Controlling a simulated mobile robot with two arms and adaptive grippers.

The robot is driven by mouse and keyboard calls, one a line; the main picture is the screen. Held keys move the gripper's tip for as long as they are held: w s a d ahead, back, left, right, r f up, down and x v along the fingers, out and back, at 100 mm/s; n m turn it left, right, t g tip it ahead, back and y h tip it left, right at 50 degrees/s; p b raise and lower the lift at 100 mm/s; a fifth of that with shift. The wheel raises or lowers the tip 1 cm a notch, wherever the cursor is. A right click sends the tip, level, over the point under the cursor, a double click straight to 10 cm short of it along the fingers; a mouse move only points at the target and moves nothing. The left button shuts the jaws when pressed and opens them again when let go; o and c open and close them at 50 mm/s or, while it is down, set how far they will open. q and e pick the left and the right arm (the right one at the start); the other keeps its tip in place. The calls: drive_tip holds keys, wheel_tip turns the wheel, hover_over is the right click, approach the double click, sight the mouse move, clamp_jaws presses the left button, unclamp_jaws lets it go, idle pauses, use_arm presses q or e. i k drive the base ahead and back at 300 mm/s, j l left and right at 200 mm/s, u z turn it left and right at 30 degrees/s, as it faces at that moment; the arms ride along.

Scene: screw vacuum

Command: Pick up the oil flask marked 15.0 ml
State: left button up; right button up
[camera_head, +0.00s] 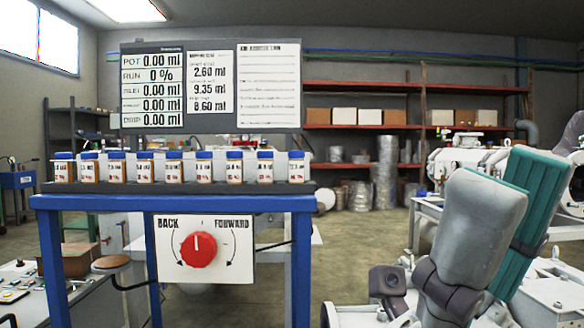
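A row of several oil flasks (174,168) with blue caps and brown lower parts stands upright on the blue-framed bench (180,202). Their labels are too small and blurred for me to tell which one is marked 15.0 ml. My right arm is at the lower right, with a grey link and dark joints. What seems to be my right gripper (388,282) is low in the picture, right of the bench and apart from the flasks. I cannot see its fingertips clearly. My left gripper is not in view.
A panel with a red knob (198,250), marked BACK and FORWARD, hangs on the bench front. A dark board (222,62) with readings, several at 0.00 ml, stands behind the flasks. The space above the caps looks clear. Shelves with boxes (343,116) are far back.

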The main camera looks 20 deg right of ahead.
sight(145, 161)
drive_tip(key=j+z, duration=0.45)
drive_tip(key=j, duration=1.5)
drive_tip(key=k, duration=0.05)
